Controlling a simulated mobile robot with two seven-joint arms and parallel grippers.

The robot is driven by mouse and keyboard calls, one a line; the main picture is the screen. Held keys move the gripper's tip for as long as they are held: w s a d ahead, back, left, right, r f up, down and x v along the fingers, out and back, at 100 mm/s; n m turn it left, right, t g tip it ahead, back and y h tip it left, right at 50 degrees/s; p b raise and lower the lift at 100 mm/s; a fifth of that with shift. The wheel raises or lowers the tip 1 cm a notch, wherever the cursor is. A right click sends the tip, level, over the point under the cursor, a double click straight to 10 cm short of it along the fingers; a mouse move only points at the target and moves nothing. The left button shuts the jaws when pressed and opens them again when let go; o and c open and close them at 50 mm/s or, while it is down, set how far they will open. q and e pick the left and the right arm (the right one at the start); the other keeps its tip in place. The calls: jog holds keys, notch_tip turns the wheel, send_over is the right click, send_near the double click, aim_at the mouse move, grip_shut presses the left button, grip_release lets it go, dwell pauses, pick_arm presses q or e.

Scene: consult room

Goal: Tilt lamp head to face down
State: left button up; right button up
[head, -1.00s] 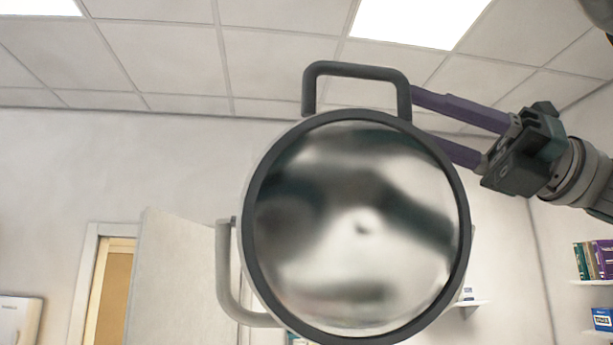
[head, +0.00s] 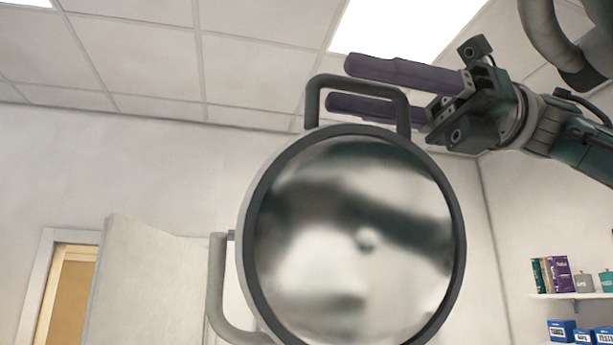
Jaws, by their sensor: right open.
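The round lamp head (head: 350,245) fills the middle of the head view. Its shiny, mirror-like face is turned towards me, and its lower edge is cut off by the frame. A dark loop handle (head: 357,84) stands on its top rim, and a grey side handle (head: 217,290) is on its left. My right gripper (head: 338,85) is open at the top handle. Its upper purple finger shows above the handle's bar and its lower finger passes behind the loop. I cannot tell whether either finger touches the handle. My left gripper is not in view.
A thick grey curved tube (head: 552,40) is at the top right, close above my right arm. Shelves with books (head: 557,275) and blue boxes (head: 562,330) are at the right wall. A door (head: 145,285) stands at the left. The space left of the lamp is clear.

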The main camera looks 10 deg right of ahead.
jog(key=shift+a, duration=0.5)
jog(key=shift+c, duration=0.4)
grip_shut()
dwell(0.7)
